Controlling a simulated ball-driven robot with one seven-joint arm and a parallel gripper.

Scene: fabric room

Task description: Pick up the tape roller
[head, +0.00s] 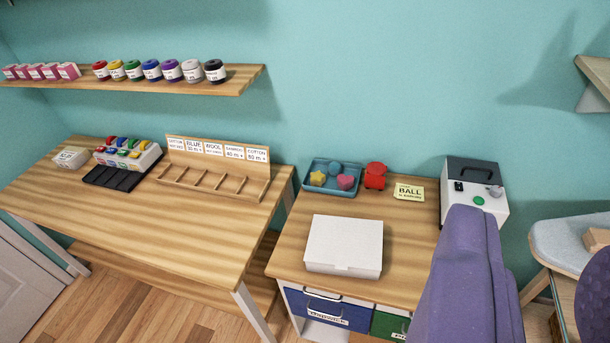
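A small red object (375,175) stands on the right desk (290,262), just right of a blue tray. It has a rounded top and may be the tape roller, but it is too small here to be sure. No other thing in view is clearly a tape roller. My gripper is not in view.
The blue tray (319,188) holds several small coloured shapes. A white box (344,246) lies in front, a yellow note (409,192) to the right, and a white-and-black machine (478,183) farther right. The left table (120,225) holds a wooden rack (215,168).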

